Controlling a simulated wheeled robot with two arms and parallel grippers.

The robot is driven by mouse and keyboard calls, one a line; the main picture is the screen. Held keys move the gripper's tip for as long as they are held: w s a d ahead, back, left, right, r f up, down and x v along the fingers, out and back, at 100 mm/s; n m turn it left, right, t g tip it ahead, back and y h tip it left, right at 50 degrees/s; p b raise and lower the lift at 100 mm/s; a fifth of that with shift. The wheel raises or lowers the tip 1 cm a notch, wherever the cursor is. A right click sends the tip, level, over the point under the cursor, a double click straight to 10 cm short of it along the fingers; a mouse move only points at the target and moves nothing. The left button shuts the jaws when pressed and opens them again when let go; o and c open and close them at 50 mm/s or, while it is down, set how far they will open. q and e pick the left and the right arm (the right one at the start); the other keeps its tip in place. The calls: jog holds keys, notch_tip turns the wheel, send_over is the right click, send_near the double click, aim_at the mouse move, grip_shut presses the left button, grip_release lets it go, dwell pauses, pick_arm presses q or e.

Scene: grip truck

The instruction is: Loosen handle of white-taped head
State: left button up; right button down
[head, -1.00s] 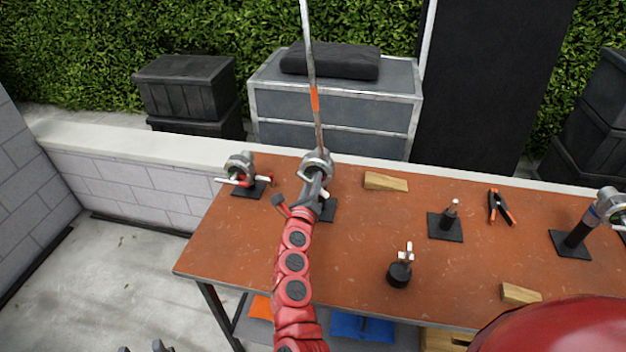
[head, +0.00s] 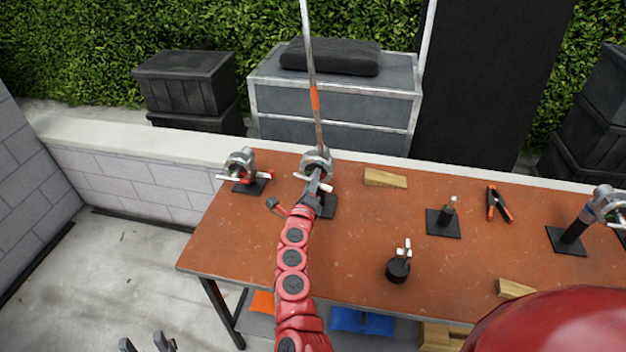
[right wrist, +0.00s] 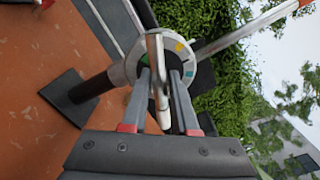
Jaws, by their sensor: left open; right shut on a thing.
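A grip head (head: 316,162) stands on a black-based post on the table and has a long rod through it. Its T-handle (head: 325,187) has white ends; it also shows in the right wrist view (right wrist: 155,50). My right gripper (head: 313,190) is shut on this handle, with one finger on each side of the bar in the right wrist view (right wrist: 161,100). The gripper partly covers the handle's middle in the head view. My left gripper (head: 147,343) is open and empty at the bottom left, off the table; only its fingertips show.
Another head (head: 240,165) with a red-ended handle stands to the left; a third (head: 607,205) is at the right edge. The table (head: 350,240) also holds wooden wedges (head: 385,178), an orange-tipped clamp (head: 498,204) and small mounts (head: 398,268). The tall rod (head: 312,80) rises beside my right gripper.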

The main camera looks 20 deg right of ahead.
jog(key=c, duration=0.7)
grip_release()
jog(key=b+v, duration=0.5)
jog(key=v, duration=1.2)
jog(key=shift+s, duration=0.25)
